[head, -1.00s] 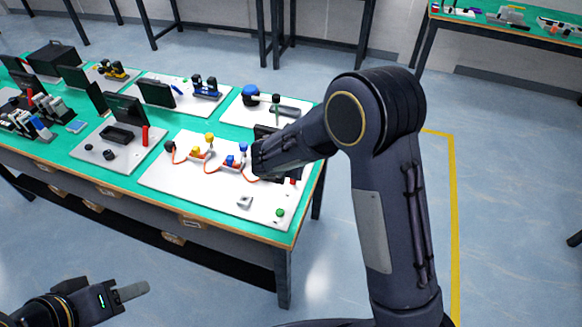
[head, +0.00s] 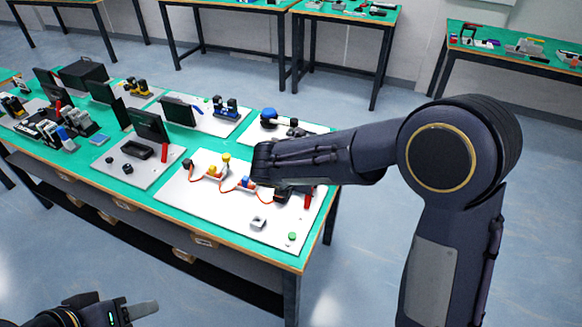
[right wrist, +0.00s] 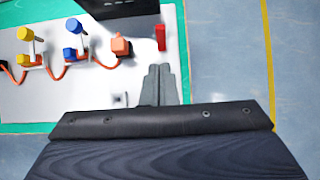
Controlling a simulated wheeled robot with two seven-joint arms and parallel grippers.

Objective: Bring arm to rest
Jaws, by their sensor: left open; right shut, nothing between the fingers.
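My right arm reaches in from the right over the bench in the head view. Its gripper is hidden there behind the wrist, but in the right wrist view the right gripper (right wrist: 159,85) shows its two fingers together, with nothing between them. It is above the front right part of a white board (right wrist: 25,98), apart from the red block (right wrist: 161,37) beyond it. My left gripper (head: 143,309) is at the lower left of the head view, away from the bench, with no object seen in it; its fingers overlap in this view.
Other boards and small screens stand to the left. Floor (head: 365,270) is open right of the bench. More tables line the back wall.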

